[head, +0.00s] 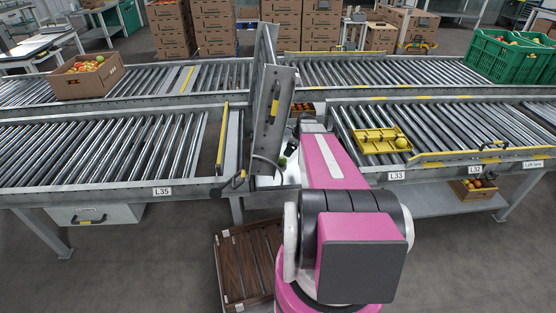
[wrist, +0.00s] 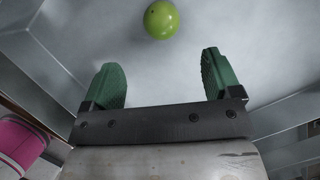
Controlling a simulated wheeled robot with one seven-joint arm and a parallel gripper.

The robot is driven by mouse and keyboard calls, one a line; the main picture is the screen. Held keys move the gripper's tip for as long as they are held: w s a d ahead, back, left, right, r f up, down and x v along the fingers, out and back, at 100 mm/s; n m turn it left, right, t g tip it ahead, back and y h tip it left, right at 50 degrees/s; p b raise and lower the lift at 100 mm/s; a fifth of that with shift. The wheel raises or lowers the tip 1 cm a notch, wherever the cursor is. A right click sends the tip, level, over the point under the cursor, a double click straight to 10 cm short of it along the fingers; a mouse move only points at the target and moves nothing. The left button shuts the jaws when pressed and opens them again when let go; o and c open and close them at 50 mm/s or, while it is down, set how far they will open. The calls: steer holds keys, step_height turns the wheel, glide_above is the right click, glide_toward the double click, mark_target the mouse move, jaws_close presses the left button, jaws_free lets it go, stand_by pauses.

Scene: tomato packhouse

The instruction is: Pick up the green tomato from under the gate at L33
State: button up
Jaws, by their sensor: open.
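A green tomato (wrist: 160,20) lies on a pale grey, flat surface at the top of the wrist view. My gripper (wrist: 162,64) is open, its two green fingers apart with nothing between them. The tomato is beyond the fingertips, roughly centred between them and not touching either. In the head view, my pink arm reaches to the raised gate (head: 273,105) in the gap between the L35 and L33 (head: 397,176) conveyor sections.
A yellow tray (head: 376,146) with a yellow-green fruit sits on the L33 rollers. Grey metal walls flank the surface in the wrist view. A cardboard box of tomatoes (head: 88,87) and green crates (head: 482,60) stand on the back conveyor. A brown slatted crate (head: 233,268) is below.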

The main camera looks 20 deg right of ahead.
mark_target(284, 158)
steer(key=x, duration=1)
steer(key=shift+w, duration=0.15)
steer(key=shift+r, duration=0.1)
steer(key=c, duration=0.8)
